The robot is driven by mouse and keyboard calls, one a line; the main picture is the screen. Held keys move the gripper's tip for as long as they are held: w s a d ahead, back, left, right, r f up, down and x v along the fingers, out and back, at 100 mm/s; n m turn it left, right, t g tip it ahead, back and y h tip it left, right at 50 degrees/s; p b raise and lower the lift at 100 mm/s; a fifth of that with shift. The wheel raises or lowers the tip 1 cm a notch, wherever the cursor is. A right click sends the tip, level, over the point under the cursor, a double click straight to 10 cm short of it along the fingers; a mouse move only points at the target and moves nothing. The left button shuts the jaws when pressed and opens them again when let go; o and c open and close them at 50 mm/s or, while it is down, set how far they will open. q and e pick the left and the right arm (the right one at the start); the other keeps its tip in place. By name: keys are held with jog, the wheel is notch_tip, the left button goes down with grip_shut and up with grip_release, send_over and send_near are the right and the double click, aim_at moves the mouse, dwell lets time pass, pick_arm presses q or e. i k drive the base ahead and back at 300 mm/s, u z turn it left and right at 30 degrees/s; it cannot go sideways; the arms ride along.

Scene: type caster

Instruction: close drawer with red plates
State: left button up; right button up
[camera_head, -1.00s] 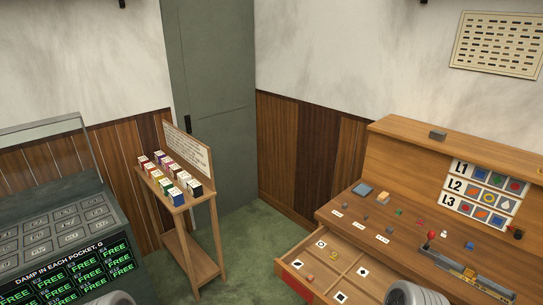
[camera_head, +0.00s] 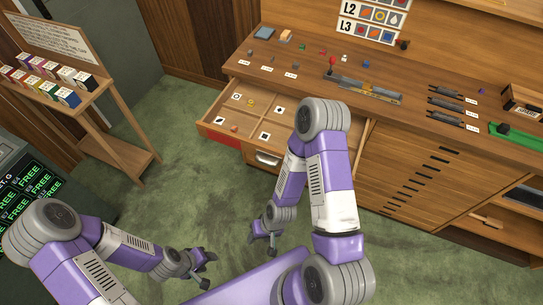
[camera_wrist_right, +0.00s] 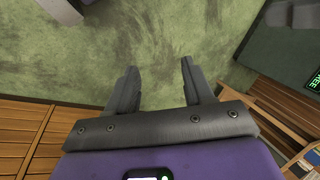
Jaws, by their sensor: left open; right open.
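The wooden drawer (camera_head: 240,108) stands pulled out from the workbench, with small pieces and marked cards in its compartments. A red plate (camera_head: 218,137) shows on the left of its front, beside a pale handle (camera_head: 267,158). My right arm hides the drawer's right part. My right gripper (camera_head: 265,240) is open and empty, below and in front of the drawer, apart from it. In the right wrist view its fingers (camera_wrist_right: 158,80) are spread over green floor. My left gripper (camera_head: 203,270) is open and empty over the floor, lower left.
The workbench (camera_head: 420,125) carries small parts, a red-knobbed device (camera_head: 360,88) and a green tray (camera_head: 515,135). Closed slatted fronts (camera_head: 420,180) lie right of the drawer. A wooden stand (camera_head: 115,145) with coloured boxes is at left. The green floor (camera_head: 170,195) between is clear.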

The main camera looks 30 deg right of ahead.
aim_at(264, 131)
jog(key=u, duration=2.15)
jog(key=k, duration=0.6)
jog(key=z, duration=1.6)
